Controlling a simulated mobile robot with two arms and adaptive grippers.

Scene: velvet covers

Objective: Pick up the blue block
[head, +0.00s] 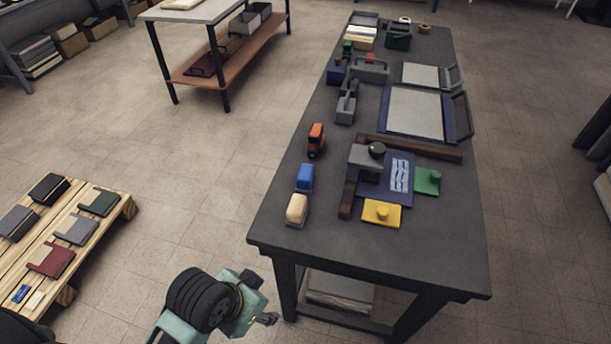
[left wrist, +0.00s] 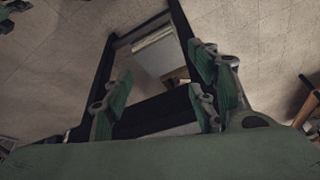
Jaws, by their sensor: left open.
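A small blue block (head: 305,177) stands on the dark table near its left edge. It sits between a cream block (head: 297,208) in front and an orange block with dark parts (head: 315,138) behind. My left gripper (head: 262,318) is low at the bottom of the head view, off the table's near left corner, and well apart from the blue block. In the left wrist view its green-padded fingers (left wrist: 160,92) are spread with nothing between them. That view faces the table's legs and underside, and the blue block does not show there. My right gripper is not in view.
The table (head: 265,228) also holds a yellow piece (head: 382,213), a green piece (head: 427,181), a grey clamp-like block (head: 364,161), brown bars and framed panels (head: 415,110). A pallet (head: 130,211) with books lies at left. Floor between them is clear.

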